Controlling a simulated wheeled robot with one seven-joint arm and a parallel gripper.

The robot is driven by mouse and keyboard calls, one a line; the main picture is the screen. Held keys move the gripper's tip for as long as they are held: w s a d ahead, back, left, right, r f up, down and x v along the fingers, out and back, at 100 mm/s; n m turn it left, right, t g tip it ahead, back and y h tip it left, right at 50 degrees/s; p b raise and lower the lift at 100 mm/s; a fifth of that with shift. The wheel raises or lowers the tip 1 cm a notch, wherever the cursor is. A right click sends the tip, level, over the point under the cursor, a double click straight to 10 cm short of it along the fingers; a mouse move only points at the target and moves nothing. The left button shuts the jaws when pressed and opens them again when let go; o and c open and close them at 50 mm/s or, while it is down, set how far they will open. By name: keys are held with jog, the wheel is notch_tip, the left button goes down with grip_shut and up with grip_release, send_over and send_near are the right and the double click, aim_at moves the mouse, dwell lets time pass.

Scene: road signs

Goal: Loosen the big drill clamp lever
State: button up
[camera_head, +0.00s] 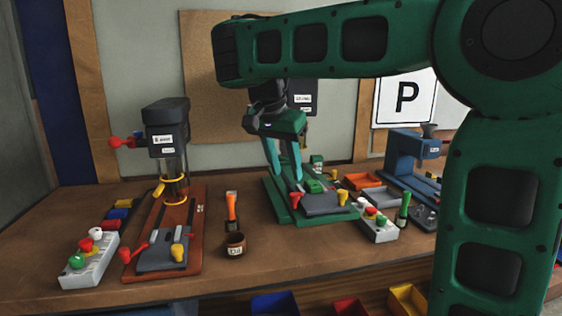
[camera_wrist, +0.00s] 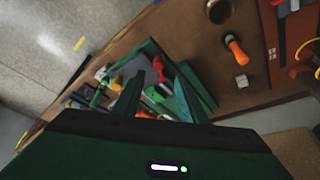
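A drill press with a dark head (camera_head: 168,125) and an orange-red base (camera_head: 190,222) stands at the left. Its grey vise (camera_head: 163,256) has a red lever (camera_head: 133,252) and a yellow knob (camera_head: 178,253). A yellow clamp ring with a lever (camera_head: 158,188) sits on its column. A second drill press with a green base (camera_head: 272,207) stands mid-table, partly hidden by my gripper (camera_head: 285,172). It has a grey vise (camera_head: 318,204). Which one is the big drill I cannot tell for certain. My gripper is open, empty, pointing down over the green press; its fingers (camera_wrist: 157,92) show apart in the wrist view.
Grey blocks with coloured knobs (camera_head: 92,262) (camera_head: 378,228) lie left and right. A blue machine (camera_head: 405,160) stands at the right. The table's front middle is clear. My arm hides the right side.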

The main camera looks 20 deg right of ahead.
jog(key=shift+v, duration=1.25)
